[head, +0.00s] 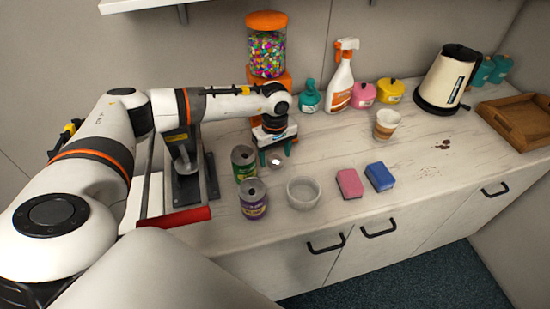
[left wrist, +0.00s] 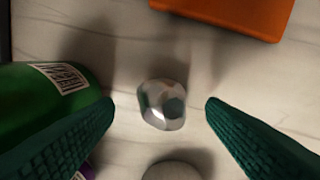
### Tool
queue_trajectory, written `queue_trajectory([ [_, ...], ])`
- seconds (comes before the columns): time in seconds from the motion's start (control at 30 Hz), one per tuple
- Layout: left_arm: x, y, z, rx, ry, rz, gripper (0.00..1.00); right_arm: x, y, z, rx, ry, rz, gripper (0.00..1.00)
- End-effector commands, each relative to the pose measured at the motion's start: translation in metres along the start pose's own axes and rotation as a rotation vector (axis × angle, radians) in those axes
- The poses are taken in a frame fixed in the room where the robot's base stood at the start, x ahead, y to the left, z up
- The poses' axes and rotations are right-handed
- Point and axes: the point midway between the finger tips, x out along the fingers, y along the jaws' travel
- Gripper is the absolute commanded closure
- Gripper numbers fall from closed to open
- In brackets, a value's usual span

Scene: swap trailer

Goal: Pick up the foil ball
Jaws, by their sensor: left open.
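The foil ball (left wrist: 163,105) is a small shiny silver lump on the pale counter. In the left wrist view it lies between the two green fingers of my left gripper (left wrist: 160,108), with a gap on both sides. In the head view the foil ball (head: 275,161) shows just below my left gripper (head: 276,158), beside the green can. My left gripper is open, points down and holds nothing. My right gripper does not show in either view.
A green can (head: 244,163) stands close left of the ball; a purple can (head: 253,199) and grey bowl (head: 304,193) are in front. The orange candy dispenser (head: 267,60) stands behind. Pink (head: 349,183) and blue (head: 380,177) sponges lie right. Free counter lies farther right.

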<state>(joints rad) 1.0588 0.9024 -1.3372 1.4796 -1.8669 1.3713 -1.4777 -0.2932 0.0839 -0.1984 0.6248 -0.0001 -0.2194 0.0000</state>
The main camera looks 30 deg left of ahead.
Motion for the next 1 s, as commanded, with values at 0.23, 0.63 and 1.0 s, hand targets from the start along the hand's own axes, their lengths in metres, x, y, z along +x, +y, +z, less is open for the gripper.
queue_trajectory([
  [0.23,0.018,0.000,0.000,0.000,-0.001,-0.001,0.35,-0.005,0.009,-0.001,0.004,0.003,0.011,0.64],
  [0.63,0.017,0.000,0.000,-0.001,-0.001,-0.001,0.74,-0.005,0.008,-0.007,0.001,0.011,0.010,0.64],
  [1.0,0.016,-0.001,0.001,-0.001,-0.001,-0.001,0.82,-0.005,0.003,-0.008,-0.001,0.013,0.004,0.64],
])
